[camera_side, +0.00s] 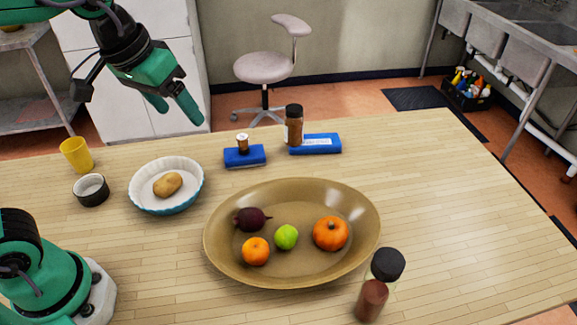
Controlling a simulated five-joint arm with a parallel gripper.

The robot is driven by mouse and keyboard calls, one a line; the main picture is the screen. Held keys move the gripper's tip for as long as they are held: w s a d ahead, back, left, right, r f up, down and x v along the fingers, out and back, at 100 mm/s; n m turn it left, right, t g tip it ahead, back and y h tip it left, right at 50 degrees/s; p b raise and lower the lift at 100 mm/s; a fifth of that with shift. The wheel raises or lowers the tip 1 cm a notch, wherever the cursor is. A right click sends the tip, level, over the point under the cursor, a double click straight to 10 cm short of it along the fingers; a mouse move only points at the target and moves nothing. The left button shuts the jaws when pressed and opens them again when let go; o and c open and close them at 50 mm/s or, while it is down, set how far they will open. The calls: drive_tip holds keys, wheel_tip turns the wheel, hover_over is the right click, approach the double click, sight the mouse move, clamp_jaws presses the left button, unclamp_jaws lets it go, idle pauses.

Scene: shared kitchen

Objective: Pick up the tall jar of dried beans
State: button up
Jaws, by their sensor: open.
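A tall clear jar (371,299) with a black lid stands upright near the front right edge of the table. It is partly filled with reddish-brown contents that look like the dried beans, and its base is close to the bottom of the picture. My gripper (175,107) is open and empty, raised at the upper left, far from this jar. A smaller brown jar (293,131) with a black lid stands at the back, at the left end of a blue box.
A large brown oval bowl (222,262) holding produce fills the middle of the table. A white-and-teal dish (140,203) with a potato, a yellow cup (76,154) and a black-and-white ramekin (91,190) stand left. A small bottle stands on another blue box (244,157). The right side is clear.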

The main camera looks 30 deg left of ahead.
drive_tip(key=w+d+g, duration=0.1)
drive_tip(key=w+d, duration=0.4)
drive_tip(key=d, duration=0.4)
drive_tip(key=n+g+y, duration=0.1)
drive_tip(key=g, duration=0.2)
approach(390, 259)
drive_tip(key=f, duration=0.6)
drive_tip(key=shift+w+a, duration=0.1)
drive_tip(key=shift+a, duration=0.2)
drive_tip(key=shift+d+f, duration=0.15)
drive_tip(key=shift+d, duration=0.15)
drive_tip(key=shift+f, duration=3.9)
clamp_jaws()
